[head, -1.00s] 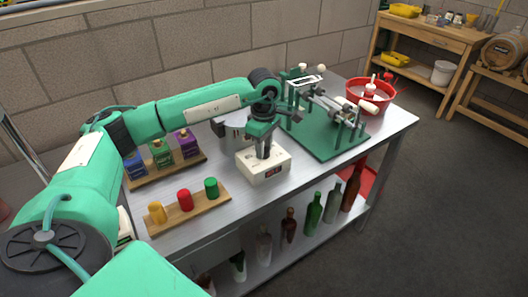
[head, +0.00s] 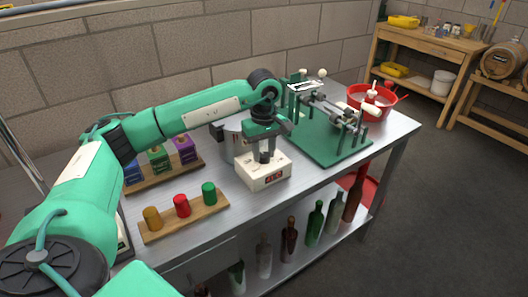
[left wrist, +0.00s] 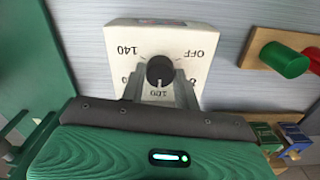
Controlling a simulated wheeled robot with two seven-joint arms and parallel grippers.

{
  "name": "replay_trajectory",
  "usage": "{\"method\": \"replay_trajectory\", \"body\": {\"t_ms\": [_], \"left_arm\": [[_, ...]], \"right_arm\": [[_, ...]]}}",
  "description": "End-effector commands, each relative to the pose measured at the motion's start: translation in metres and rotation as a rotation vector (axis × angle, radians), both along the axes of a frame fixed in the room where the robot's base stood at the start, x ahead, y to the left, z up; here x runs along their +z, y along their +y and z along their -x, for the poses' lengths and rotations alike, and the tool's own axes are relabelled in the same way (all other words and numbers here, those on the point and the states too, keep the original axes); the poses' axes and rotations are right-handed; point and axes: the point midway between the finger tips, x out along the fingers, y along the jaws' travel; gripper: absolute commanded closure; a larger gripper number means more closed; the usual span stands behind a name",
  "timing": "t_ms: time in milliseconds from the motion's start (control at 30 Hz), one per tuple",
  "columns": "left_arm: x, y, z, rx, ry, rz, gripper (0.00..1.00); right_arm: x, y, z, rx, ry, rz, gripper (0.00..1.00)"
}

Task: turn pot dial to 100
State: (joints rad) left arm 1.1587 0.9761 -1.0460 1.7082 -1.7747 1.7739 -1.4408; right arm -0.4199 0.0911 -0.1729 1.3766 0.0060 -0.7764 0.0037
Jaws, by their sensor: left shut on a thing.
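The white heater box (head: 264,172) stands on the steel bench with a small red display on its front, too small to read. In the left wrist view, its black dial knob (left wrist: 160,70) sits among the printed marks 140, OFF and 100. The 100 is on the side toward my gripper, and a light mark on the knob appears to face it. My left gripper (head: 265,157) points down onto the box, its fingers (left wrist: 161,84) shut on the knob. The metal pot (head: 234,138) is just behind, partly hidden by my arm. My right gripper is not in view.
A wooden board with yellow, red and green plugs (head: 182,207) lies front left. Colored boxes (head: 158,158) stand behind it. A green-based rig (head: 335,150) and a red bowl (head: 369,105) are to the right. Several bottles (head: 315,222) stand on the lower shelf.

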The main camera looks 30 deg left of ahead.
Motion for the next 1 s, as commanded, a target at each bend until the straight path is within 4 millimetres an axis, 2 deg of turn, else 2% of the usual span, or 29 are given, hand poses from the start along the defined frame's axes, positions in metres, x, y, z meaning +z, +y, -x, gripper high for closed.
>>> {"method": "replay_trajectory", "body": {"t_ms": [367,400,467,500,833,1000], "left_arm": [[0.002,0.000,-0.001,-0.001,-0.004,0.000,0.91],[0.002,0.001,-0.001,-0.001,-0.004,0.000,0.61],[0.002,0.000,-0.001,-0.001,-0.004,0.000,0.49],[0.001,0.000,-0.001,-0.001,-0.003,0.001,0.47],[0.005,0.000,-0.001,-0.002,-0.003,0.001,0.47],[0.029,0.000,-0.001,-0.002,-0.007,0.000,0.47]], "right_arm": [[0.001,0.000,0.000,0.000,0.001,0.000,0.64],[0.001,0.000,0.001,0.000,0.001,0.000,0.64],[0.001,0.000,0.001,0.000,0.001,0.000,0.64],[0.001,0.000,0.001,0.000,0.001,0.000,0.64],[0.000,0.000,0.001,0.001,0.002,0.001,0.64],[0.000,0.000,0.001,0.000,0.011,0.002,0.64]]}}
